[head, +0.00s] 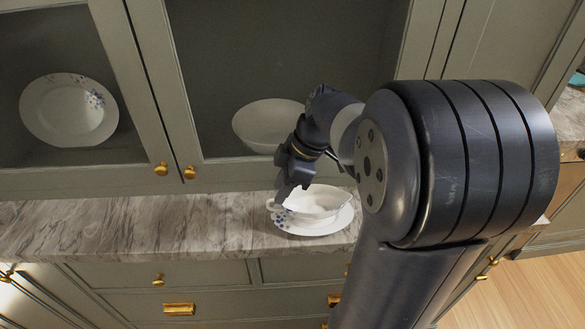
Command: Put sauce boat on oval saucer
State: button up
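The white sauce boat (318,203) with a blue floral pattern is upright on or just above the oval saucer (332,229) on the marble counter. I cannot tell whether they touch. The saucer's rim shows below and to the right of the boat, with blue flowers at its left. My gripper (284,199) points down at the left end of the boat, close to its handle (272,205). The fingers overlap the handle area in the picture. They are too small and dark to tell whether they are open or shut on it.
The marble counter (130,232) is clear to the left. Behind it stand green cabinet doors with gold knobs (161,169). A floral plate (68,110) and a white bowl (262,124) are behind the glass. My arm hides the counter's right part.

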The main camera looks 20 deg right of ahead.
jog(key=w+v, duration=0.1)
jog(key=v, duration=0.6)
jog(key=shift+s+r, duration=0.15)
jog(key=shift+s, duration=0.4)
jog(key=shift+o, duration=0.4)
jog(key=shift+d, duration=0.1)
